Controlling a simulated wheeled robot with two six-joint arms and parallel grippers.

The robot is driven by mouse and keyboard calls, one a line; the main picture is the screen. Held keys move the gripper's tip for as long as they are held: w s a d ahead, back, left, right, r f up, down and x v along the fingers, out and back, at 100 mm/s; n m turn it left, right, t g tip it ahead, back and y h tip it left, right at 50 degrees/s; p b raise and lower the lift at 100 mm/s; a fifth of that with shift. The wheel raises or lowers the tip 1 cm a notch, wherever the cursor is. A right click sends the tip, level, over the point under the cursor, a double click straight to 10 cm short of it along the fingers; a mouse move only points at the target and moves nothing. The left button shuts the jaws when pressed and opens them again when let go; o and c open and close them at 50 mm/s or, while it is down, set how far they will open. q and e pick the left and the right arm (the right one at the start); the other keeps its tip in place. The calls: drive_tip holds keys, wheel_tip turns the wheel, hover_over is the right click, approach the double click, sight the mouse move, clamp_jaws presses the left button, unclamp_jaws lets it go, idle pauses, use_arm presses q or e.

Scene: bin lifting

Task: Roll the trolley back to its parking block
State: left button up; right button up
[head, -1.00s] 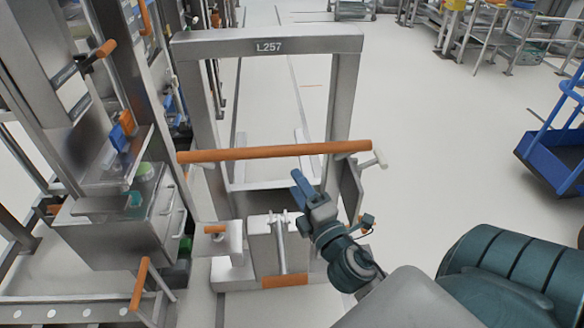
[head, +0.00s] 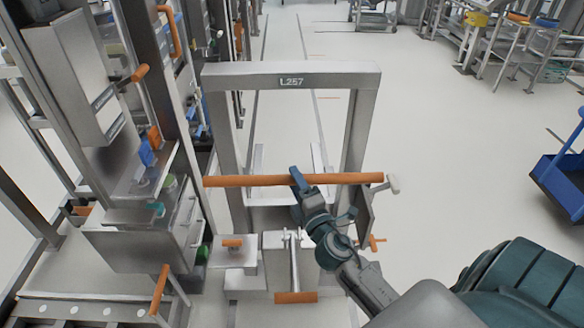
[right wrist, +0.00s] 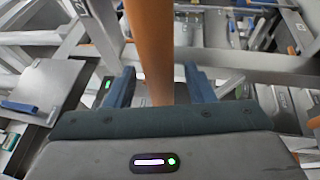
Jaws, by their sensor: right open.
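A trolley with a grey upright frame (head: 291,75) marked L257 stands in the middle of the head view. An orange handle bar (head: 240,181) runs across it. In the right wrist view the orange bar (right wrist: 149,45) passes between the two blue fingers of the open gripper (right wrist: 160,88). Contact with the bar cannot be told. My left gripper is out of view. I cannot make out a parking block with certainty.
A tall metal rack with shelves and drawers (head: 145,240) stands close on the left. A blue cart (head: 565,185) is at the right edge. Workbenches (head: 520,45) stand at the back right. Pale floor is clear behind the frame and to its right.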

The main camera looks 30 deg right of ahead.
drive_tip(key=shift+p+x, duration=0.3)
drive_tip(key=shift+x, duration=1.1)
clamp_jaws()
drive_tip(key=shift+f, duration=0.15)
